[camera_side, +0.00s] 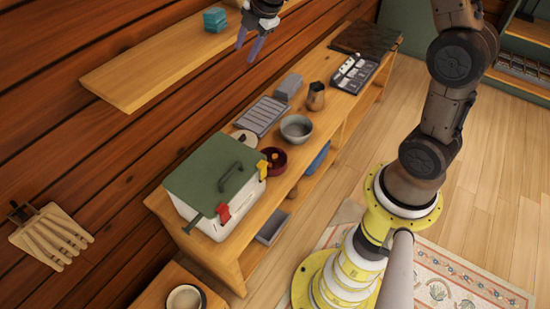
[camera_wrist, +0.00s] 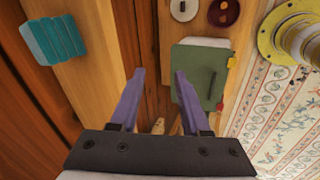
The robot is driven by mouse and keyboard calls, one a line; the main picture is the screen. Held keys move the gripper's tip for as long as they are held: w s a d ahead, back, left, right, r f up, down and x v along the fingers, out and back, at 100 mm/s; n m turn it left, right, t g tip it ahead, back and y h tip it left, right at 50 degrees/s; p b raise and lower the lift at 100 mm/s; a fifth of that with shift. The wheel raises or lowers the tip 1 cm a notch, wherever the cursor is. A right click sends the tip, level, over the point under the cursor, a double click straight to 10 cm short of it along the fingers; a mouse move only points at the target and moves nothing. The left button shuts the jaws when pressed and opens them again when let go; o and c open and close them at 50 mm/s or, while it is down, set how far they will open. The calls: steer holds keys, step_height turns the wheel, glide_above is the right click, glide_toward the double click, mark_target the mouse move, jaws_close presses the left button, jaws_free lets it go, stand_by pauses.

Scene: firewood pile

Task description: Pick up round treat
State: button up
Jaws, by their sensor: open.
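I cannot make out a thing that is surely the round treat. A pale round disc with a dark centre (camera_wrist: 184,9) lies on the bench at the top of the wrist view; in the side view a pale round thing (camera_side: 245,138) shows behind the cooler. A dark red round dish (camera_side: 272,160) is beside it, also in the wrist view (camera_wrist: 223,12). My gripper (camera_side: 247,46) is open and empty, high above the bench near the wall shelf. Its two purple fingers (camera_wrist: 160,74) point down, far from both round things.
A green-lidded white cooler (camera_side: 215,185) stands at the bench's near end. A grey bowl (camera_side: 296,128), moka pot (camera_side: 316,96) and dish rack (camera_side: 260,116) stand farther along. A wall shelf (camera_side: 140,82) holds a teal block (camera_side: 215,19). A pale bowl (camera_side: 186,298) sits lower, in front.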

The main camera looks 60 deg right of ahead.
steer(key=w+d+f+g, duration=0.1)
steer(key=w+d+f, duration=0.25)
steer(key=f, duration=0.65)
steer(key=g+y, duration=0.1)
steer(key=g, duration=0.3)
glide_toward(275, 156)
steer(key=f, duration=0.3)
steer(key=shift+w+a+m, duration=0.15)
steer(key=shift+a+m, duration=0.05)
steer(key=shift+m, duration=0.1)
steer(key=shift+a+f, duration=0.15)
steer(key=shift+f, duration=2.65)
jaws_close()
